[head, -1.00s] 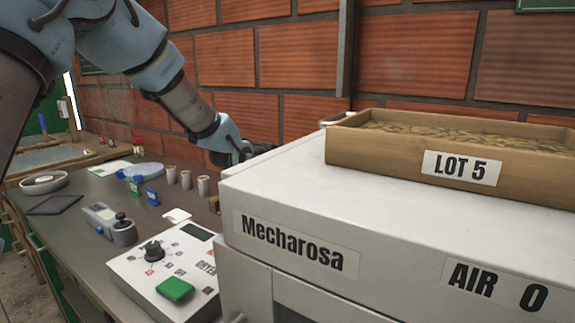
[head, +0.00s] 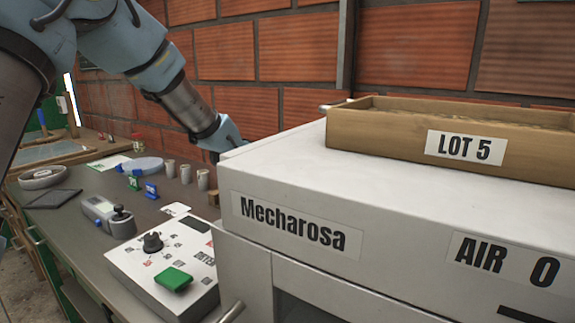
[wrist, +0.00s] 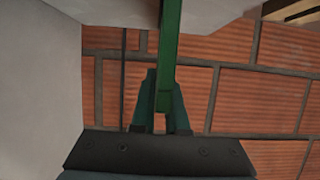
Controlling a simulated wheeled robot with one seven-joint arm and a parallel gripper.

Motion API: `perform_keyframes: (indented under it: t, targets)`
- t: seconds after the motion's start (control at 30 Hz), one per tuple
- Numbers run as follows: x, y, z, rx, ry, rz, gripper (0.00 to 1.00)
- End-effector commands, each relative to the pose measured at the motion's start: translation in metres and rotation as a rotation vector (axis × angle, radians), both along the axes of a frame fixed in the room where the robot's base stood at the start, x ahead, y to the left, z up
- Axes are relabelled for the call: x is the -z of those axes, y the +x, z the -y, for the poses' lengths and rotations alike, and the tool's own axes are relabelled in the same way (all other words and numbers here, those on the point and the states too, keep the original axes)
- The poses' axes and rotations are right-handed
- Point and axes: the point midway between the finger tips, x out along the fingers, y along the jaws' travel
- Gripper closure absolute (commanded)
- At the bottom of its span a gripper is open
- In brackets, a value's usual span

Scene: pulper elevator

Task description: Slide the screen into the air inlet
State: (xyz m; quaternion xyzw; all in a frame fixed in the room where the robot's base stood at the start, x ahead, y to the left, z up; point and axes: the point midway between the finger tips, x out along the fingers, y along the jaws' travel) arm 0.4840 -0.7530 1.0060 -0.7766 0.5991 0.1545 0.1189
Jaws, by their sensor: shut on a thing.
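In the wrist view my gripper (wrist: 164,88) is shut on a long, thin green piece (wrist: 171,40), which looks like the screen seen edge-on. The piece runs from between the fingers up to the top edge of the picture, beside pale surfaces. In the head view the white Mecharosa machine (head: 270,165) fills the right side. My wrist reaches behind its far left edge, so the fingers and the screen are hidden there. I cannot make out the air inlet opening in either view.
A wooden tray labelled LOT 5 (head: 385,133) stands on the machine. A brick wall (head: 300,60) rises close behind. On the bench at left are a control box (head: 165,262) with a green block, a handheld meter (head: 100,212), small cups (head: 186,174) and a dark round dish (head: 43,176).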

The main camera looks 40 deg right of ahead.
Motion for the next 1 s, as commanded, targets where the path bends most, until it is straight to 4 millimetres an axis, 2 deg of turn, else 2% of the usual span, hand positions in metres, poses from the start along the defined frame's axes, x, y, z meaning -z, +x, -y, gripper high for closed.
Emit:
perform_keyframes:
  t: [1.0]
  targets:
    - [0.025,0.000,0.000,0.000,0.000,0.000,1.00]
